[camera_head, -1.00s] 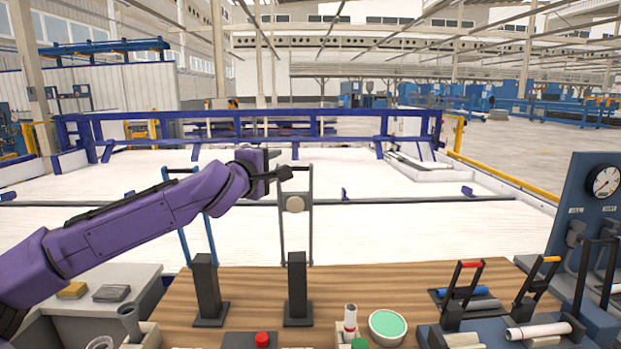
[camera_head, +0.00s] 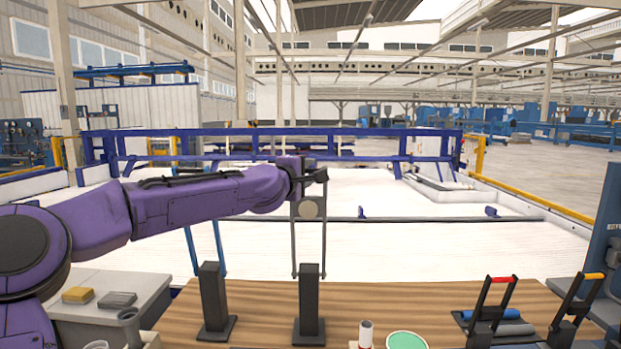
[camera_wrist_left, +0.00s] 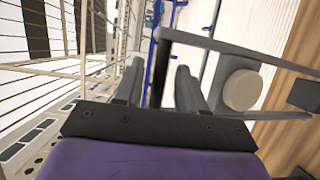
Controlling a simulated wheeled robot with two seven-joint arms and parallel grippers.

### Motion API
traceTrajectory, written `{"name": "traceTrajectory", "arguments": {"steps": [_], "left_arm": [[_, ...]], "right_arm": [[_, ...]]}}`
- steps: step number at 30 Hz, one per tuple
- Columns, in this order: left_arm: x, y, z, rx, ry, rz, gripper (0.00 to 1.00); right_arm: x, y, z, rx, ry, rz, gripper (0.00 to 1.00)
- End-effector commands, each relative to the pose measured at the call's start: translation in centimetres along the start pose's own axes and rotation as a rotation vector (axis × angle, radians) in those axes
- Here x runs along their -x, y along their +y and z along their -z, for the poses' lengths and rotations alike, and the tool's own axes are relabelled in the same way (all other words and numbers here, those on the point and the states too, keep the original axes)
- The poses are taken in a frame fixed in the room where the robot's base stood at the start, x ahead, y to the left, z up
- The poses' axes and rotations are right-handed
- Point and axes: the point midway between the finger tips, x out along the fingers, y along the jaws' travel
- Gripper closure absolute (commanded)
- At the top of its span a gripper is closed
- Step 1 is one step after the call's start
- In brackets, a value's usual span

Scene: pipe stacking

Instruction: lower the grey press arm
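The grey press arm (camera_head: 295,240) is an upright frame with a round pale disc (camera_head: 308,207), standing on a dark post (camera_head: 309,300). My left gripper (camera_head: 322,174) is at the top of this frame, partly hidden by its own wrist. In the left wrist view, my left gripper (camera_wrist_left: 158,85) has its two fingers apart. The grey press arm (camera_wrist_left: 240,50) shows there too, and one dark bar of it runs in the gap between the fingers. I cannot tell whether a finger touches it. My right gripper is not in view.
A blue press arm (camera_head: 219,250) stands upright on a second dark post (camera_head: 212,300) to the left. Red-handled (camera_head: 501,280) and orange-handled (camera_head: 594,276) levers stand at the right of the wooden table (camera_head: 420,300). A green-topped round container (camera_head: 407,340) is at the front edge.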

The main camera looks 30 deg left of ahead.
Motion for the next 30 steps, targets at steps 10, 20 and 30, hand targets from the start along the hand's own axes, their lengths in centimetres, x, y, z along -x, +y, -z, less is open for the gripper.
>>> {"name": "traceTrajectory", "arguments": {"steps": [10,20,30], "left_arm": [[-2.7,0.2,0.1,0.002,0.001,-0.001,0.6],[-2.7,0.1,0.1,0.002,0.001,-0.001,1.0],[-3.1,-0.6,-1.2,-0.008,-0.011,-0.022,1.0]], "right_arm": [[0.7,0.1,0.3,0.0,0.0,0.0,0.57],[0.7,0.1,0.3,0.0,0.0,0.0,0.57],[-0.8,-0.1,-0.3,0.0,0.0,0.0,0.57]]}}
